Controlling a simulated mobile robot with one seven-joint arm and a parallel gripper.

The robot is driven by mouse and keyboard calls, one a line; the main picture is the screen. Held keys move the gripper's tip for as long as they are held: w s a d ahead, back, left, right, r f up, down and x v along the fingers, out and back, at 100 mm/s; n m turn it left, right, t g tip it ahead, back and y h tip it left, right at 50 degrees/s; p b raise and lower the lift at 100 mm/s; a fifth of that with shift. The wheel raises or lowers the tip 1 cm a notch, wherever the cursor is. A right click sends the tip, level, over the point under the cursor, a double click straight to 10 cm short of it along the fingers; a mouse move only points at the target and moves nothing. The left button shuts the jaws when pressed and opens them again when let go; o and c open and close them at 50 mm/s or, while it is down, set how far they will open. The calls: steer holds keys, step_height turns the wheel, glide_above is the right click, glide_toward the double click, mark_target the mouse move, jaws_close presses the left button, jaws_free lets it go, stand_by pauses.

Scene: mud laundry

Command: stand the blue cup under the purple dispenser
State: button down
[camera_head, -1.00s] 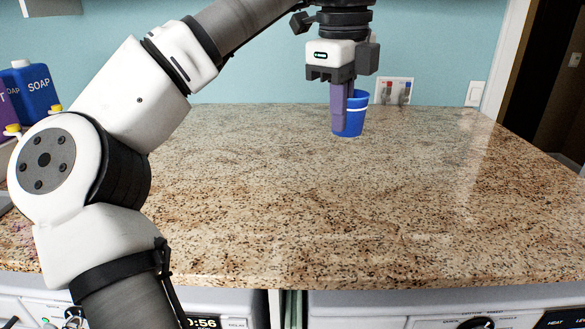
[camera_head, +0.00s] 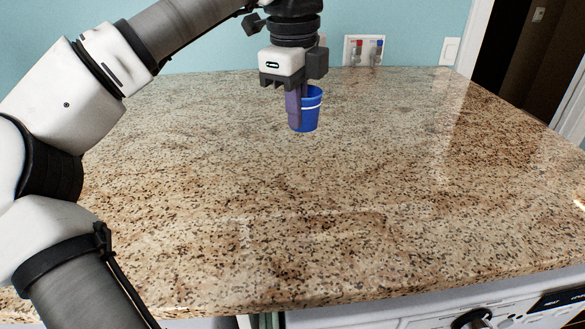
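The blue cup (camera_head: 311,109) is upright, with a pale band around it below the rim. My gripper (camera_head: 294,108) points straight down, its purple fingers at the cup's left side. It appears shut on the cup's wall; the nearer finger covers part of the cup, and the far finger is hidden. The cup shows against the counter (camera_head: 330,200), apparently held a little above it, though the exact gap is hard to tell. The purple dispenser is not in view now.
The speckled counter is wide and clear around the cup. A wall plate with red and blue valves (camera_head: 364,51) and a white switch plate (camera_head: 450,51) are on the back wall. A doorway is at the right. A machine's control panel (camera_head: 480,312) shows below the counter's front edge.

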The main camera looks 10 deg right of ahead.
step_height(320, 180, down, 11)
steer(key=shift+w+f+p, duration=0.1)
steer(key=shift+f+p, duration=0.05)
steer(key=shift+p, duration=0.9)
steer(key=shift+f, duration=0.15)
steer(key=c, duration=1.6)
jaws_free()
steer(key=shift+c, duration=0.2)
